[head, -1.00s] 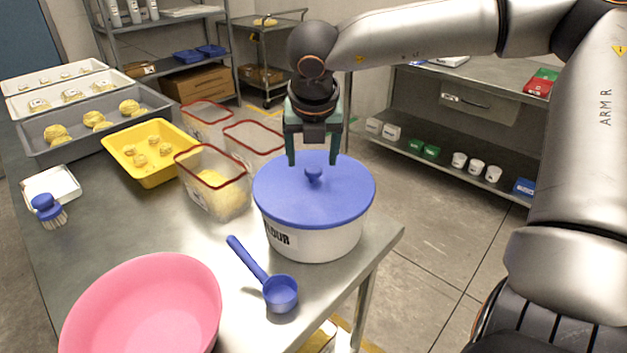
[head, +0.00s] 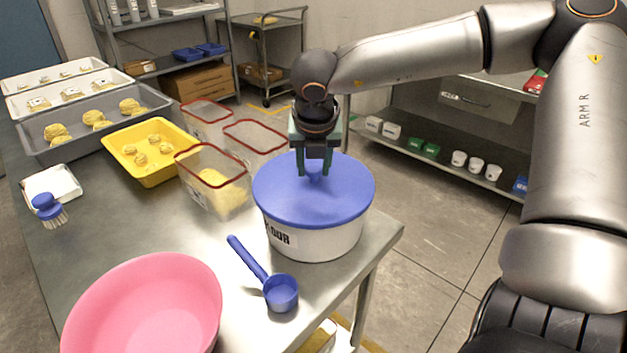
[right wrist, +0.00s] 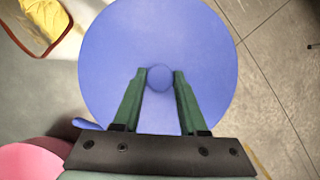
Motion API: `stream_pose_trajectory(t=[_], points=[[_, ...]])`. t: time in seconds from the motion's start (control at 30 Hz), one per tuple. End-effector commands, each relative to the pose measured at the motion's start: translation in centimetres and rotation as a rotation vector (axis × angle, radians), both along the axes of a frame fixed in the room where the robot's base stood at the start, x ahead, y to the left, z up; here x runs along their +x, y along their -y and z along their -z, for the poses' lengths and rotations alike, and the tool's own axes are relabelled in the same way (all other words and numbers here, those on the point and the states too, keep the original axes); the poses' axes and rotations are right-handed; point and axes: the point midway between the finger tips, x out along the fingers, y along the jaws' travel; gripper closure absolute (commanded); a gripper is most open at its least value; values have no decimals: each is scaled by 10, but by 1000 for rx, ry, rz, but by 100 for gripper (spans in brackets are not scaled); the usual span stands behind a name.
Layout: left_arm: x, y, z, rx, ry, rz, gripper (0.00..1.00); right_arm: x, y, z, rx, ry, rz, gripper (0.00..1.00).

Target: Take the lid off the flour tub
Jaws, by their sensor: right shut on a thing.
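The flour tub (head: 334,242) is white and round and stands upright near the table's right edge. Its blue lid (head: 314,206) sits flat on top. In the head view my right gripper (head: 314,172) reaches down from above, its green fingers shut on the lid's knob, which they partly hide. In the right wrist view the round knob (right wrist: 160,78) sits between the two fingertips, with the blue lid (right wrist: 205,50) around it. My left gripper is not in view.
A blue scoop (head: 279,292) and a pink bowl (head: 140,305) are in front of the tub. Clear bins (head: 212,182), a yellow tray (head: 150,180) and a grey dough tray (head: 95,135) are to its left. A brush (head: 48,208) lies far left. Bare table shows mid-left.

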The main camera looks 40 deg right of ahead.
Motion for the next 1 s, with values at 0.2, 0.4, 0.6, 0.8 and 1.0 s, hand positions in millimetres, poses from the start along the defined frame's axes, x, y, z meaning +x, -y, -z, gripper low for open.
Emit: stream_pose_trajectory(t=[0.2,0.4,0.6,0.8,1.0], points=[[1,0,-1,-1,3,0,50,0,0,0,-1,1,0,100],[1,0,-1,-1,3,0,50,0,0,-1,-1,1,0,100],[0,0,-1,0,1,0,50,0,0,-1,-1,2,0,100],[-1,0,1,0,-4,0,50,1,0,-12,-2,3,1,100],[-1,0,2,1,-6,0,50,-5,-2,-40,-2,5,-1,100]])
